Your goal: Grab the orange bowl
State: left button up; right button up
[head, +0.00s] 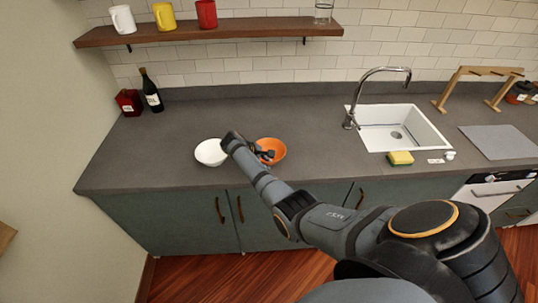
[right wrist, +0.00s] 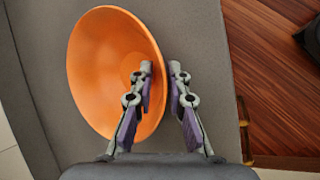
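The orange bowl (head: 275,145) sits on the grey counter near its front edge, partly hidden by my right gripper (head: 266,155). In the right wrist view the bowl (right wrist: 100,70) lies left of centre, with its hollow inside facing the camera. The right gripper (right wrist: 163,68) has its two purple-padded fingers a little apart. The left finger overlaps the bowl's inside and the right finger is outside it. The bowl's right rim runs between them, and I see a gap; contact is not clear. My left gripper is not in view.
A white bowl (head: 209,153) stands just left of the right gripper. A bottle (head: 151,92) and red box (head: 128,102) are at the back left. The sink (head: 432,133), faucet (head: 350,112) and sponge (head: 400,158) are to the right. Mugs stand on the shelf (head: 220,33).

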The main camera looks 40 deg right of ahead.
jog(key=shift+a, duration=0.1)
grip_shut()
jog(key=shift+r, duration=0.1)
